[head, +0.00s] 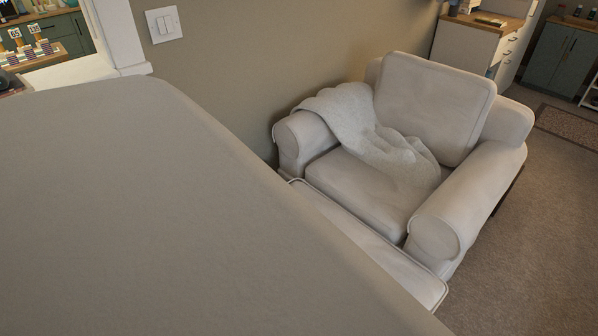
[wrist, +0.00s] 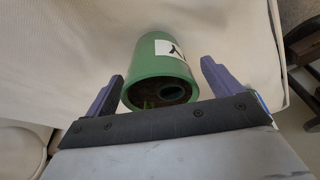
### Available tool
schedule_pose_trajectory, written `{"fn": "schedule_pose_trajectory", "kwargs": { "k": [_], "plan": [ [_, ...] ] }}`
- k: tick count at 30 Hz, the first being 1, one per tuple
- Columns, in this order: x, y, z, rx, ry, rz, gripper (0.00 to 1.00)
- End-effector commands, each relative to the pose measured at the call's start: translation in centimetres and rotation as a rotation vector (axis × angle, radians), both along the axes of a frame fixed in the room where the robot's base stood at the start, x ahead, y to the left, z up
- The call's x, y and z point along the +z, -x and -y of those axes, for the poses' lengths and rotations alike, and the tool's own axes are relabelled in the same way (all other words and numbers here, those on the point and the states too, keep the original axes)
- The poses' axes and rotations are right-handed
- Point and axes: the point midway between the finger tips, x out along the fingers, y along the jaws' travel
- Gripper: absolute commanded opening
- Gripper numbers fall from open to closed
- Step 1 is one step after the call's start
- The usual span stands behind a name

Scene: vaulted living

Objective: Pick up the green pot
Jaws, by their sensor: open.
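The green pot (wrist: 158,64) shows in the wrist view, just beyond my gripper. It is a round green container with a white label bearing a dark mark on its side. Its open end faces my gripper, and inside are something dark and a small round dark-rimmed thing. My gripper (wrist: 162,82) is open, with one purple finger to each side of the pot's rim and gaps on both sides. The pot appears to be against a pale cloth-like surface. Neither the pot nor my gripper shows in the head view.
In the head view a large grey-beige surface (head: 150,210) fills the left and blocks what lies behind it. A cream armchair (head: 435,110) with a grey throw (head: 365,130) stands right of centre. Carpet (head: 540,230) lies open at the right. Dark furniture (wrist: 303,50) edges the wrist view.

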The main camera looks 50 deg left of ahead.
Motion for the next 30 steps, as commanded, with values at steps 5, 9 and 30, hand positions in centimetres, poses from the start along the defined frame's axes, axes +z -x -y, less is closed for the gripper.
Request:
{"fn": "schedule_pose_trajectory", "kwargs": {
  "k": [5, 9, 30],
  "plan": [
    [0.0, 0.0, 0.0, 0.0, 0.0, 0.0, 0.85],
    [0.0, 0.0, 0.0, 0.0, 0.0, 0.0, 0.67],
    [1.3, 0.0, -0.1, 0.0, -0.003, 0.001, 0.33]
  ]
}}
